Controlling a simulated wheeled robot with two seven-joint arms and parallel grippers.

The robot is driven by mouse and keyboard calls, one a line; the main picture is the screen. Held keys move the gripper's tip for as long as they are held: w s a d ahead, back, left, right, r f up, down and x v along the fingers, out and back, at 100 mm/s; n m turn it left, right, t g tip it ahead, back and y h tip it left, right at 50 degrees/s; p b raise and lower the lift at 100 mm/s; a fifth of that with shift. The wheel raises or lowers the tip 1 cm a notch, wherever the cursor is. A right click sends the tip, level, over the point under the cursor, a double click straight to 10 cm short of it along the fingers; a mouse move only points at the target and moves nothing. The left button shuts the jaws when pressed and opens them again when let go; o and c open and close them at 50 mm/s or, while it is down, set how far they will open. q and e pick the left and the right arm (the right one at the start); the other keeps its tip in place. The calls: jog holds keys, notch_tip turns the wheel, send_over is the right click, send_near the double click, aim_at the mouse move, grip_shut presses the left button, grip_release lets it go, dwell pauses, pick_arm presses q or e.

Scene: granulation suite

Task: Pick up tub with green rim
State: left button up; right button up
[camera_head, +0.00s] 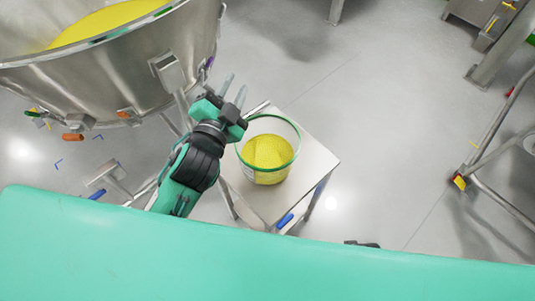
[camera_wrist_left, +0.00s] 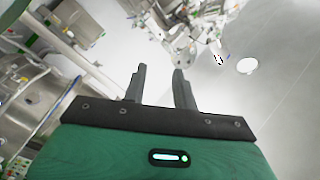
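The clear tub with a green rim (camera_head: 268,146) stands upright on a small steel table in the head view, with yellow powder inside. My left gripper (camera_head: 235,88) is just left of and beyond the tub, apart from its rim as far as I can tell. Its two grey fingers are spread and hold nothing. The fingers also show in the left wrist view (camera_wrist_left: 160,85), with a gap between them. The tub is not visible in the left wrist view. My right gripper is not in view.
The steel table (camera_head: 315,160) has bare top to the right of the tub. A large steel bowl (camera_head: 130,75) with yellow powder fills the upper left, close to my left arm. A metal frame (camera_head: 495,150) stands at the right. The floor (camera_head: 400,130) between is clear.

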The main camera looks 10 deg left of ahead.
pick_arm(q)
jog(key=s+d+r+m+g+h, duration=0.1)
jog(key=s+d+r+m+h, duration=0.2)
jog(key=d+r+m+h, duration=0.45)
jog(key=s+d+r+m+g+h, duration=0.2)
jog(key=d+r+m+h, duration=0.4)
jog(key=m+h, duration=0.4)
jog(key=s+d+f+m+g, duration=0.1)
jog(key=s+d+m+g, duration=0.3)
jog(key=m+g, duration=0.6)
jog(key=s+d+f+m+g, duration=0.1)
jog(key=s+d+m+g, duration=0.2)
jog(key=s+m+g, duration=0.7)
jog(key=m+t+y, duration=0.5)
jog(key=m+y, duration=0.8)
jog(key=y, duration=0.7)
send_over(247, 173)
jog(key=f, duration=2.7)
jog(key=shift+s+d+f, duration=0.1)
jog(key=shift+s+f, duration=0.1)
jog(key=shift+f, duration=0.05)
notch_tip(247, 173, down, 5)
jog(key=shift+w+f, duration=0.1)
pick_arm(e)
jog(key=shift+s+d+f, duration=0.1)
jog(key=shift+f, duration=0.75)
